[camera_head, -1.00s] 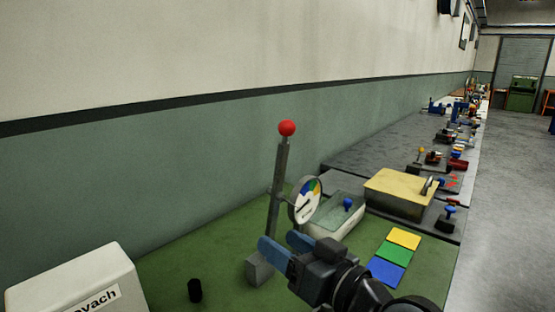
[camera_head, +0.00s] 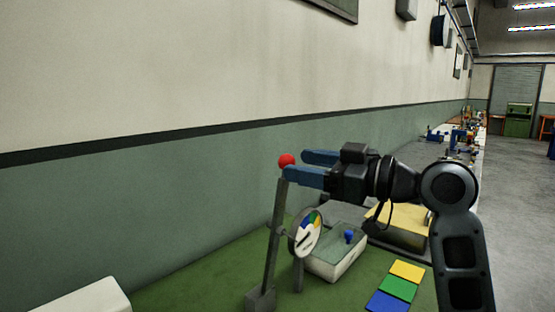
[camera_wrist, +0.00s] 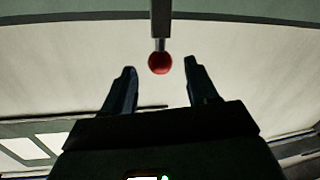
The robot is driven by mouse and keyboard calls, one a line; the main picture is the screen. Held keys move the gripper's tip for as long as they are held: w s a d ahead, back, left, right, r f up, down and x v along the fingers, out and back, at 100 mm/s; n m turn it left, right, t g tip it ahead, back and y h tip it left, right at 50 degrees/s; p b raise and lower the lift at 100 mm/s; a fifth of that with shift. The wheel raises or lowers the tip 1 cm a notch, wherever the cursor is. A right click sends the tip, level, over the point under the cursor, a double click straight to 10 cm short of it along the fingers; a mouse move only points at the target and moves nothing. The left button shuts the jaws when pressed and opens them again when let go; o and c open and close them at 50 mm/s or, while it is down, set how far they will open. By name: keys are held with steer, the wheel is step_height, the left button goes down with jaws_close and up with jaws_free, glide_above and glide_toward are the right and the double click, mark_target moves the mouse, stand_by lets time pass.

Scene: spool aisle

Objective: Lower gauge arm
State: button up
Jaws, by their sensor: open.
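The gauge arm (camera_head: 275,235) is a grey upright bar with a red ball (camera_head: 287,160) at its top, standing in a grey base block (camera_head: 260,299). A round gauge dial (camera_head: 306,233) with coloured sectors is fixed beside the bar. My gripper (camera_head: 297,166) is level with the ball, to its right in the head view, with open blue fingers. In the wrist view, the red ball (camera_wrist: 160,64) lies between and a little beyond the two open fingertips (camera_wrist: 160,66). Whether a finger touches the ball cannot be told.
A pale box with a blue knob (camera_head: 349,237) stands right of the dial. Yellow, green (camera_head: 398,288) and blue plates lie on the green bench top at the front right. A white box (camera_head: 85,300) is at lower left. A wall (camera_head: 150,185) runs behind the bench.

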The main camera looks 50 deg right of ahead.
steer(key=p, duration=0.1)
glide_above(277, 199)
steer(key=shift+w+d, duration=0.3)
steer(key=shift+d, duration=0.1)
jaws_close()
stand_by(0.3)
